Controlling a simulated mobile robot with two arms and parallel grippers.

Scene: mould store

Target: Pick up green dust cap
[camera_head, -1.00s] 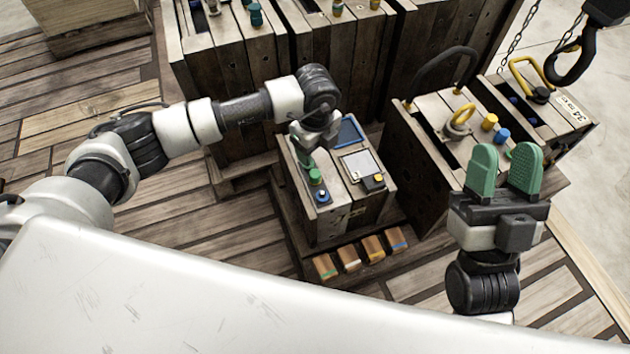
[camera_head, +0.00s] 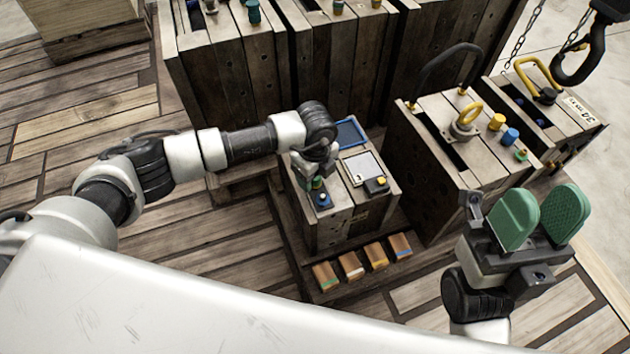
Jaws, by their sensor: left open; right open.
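A green cap (camera_head: 316,184) shows on the top of the small wooden mould block (camera_head: 345,205), beside a blue cap (camera_head: 323,200). My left gripper (camera_head: 313,176) points down right over the green cap and partly hides it; it is open, and whether its fingers touch the cap I cannot tell. Another small green cap (camera_head: 521,155) sits on the right-hand mould block. My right gripper (camera_head: 540,218) is open and empty, its green finger pads pointing up, at the lower right.
The small block also holds a blue tray (camera_head: 350,132), a pale plate (camera_head: 363,167) and a yellow-topped black part (camera_head: 376,185). Several wooden pieces (camera_head: 352,266) lie in front.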

